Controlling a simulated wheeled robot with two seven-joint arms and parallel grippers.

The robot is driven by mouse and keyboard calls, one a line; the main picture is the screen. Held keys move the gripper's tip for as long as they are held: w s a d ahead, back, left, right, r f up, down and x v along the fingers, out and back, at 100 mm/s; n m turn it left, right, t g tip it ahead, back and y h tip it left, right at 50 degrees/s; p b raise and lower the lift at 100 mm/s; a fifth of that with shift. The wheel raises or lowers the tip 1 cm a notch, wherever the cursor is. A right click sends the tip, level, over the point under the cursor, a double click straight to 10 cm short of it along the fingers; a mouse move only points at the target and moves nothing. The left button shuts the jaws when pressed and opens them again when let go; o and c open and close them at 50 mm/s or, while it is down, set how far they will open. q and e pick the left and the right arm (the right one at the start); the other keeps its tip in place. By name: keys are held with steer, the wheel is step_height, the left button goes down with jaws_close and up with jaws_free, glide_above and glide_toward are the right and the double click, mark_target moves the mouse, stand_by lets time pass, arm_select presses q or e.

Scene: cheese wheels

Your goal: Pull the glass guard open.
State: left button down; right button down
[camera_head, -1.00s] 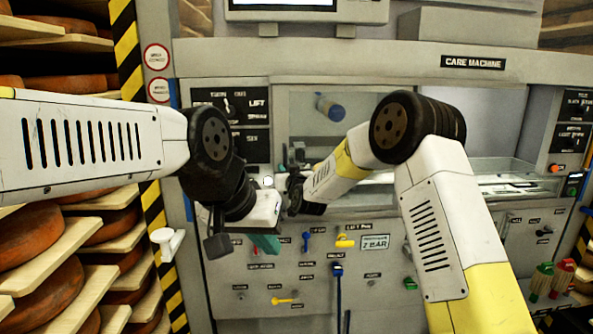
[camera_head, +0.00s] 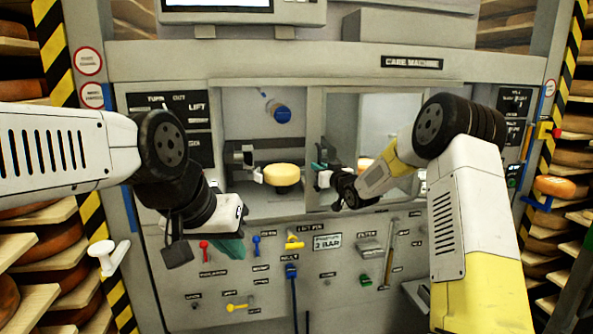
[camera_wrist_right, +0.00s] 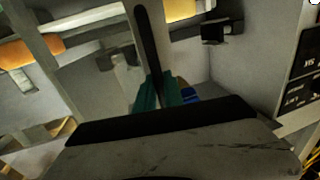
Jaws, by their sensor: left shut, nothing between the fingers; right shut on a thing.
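The glass guard (camera_head: 342,125) is a framed clear panel on the front of the care machine, standing at the right of the machine's opening. Left of it the opening is uncovered and shows a yellow cheese wheel (camera_head: 282,175) on a holder. My right gripper (camera_head: 319,168) is at the guard's left edge, shut on its upright dark handle. In the right wrist view the teal fingers (camera_wrist_right: 158,92) close around this black bar (camera_wrist_right: 149,45); the contact is partly hidden. My left gripper (camera_head: 230,246) is shut and empty, in front of the lower panel, away from the guard.
The lower panel carries colored levers, including a red one (camera_head: 204,249) and a yellow one (camera_head: 237,307), near my left gripper. A blue-capped cylinder (camera_head: 281,114) hangs inside the opening. Shelves of cheese wheels stand at both sides. A white handle (camera_head: 104,254) juts out at left.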

steer(key=w+d, duration=0.1)
steer(key=d, duration=0.2)
steer(key=w+d, duration=0.1)
steer(key=d, duration=0.2)
steer(key=w+d, duration=0.1)
steer(key=d, duration=0.3)
steer(key=shift+d+f, duration=0.1)
steer(key=c, duration=1.5)
jaws_free()
steer(key=shift+o, duration=0.2)
steer(key=shift+s, duration=0.1)
steer(key=v, duration=0.7)
steer(key=shift+s+d, duration=0.15)
steer(key=shift+s, duration=0.2)
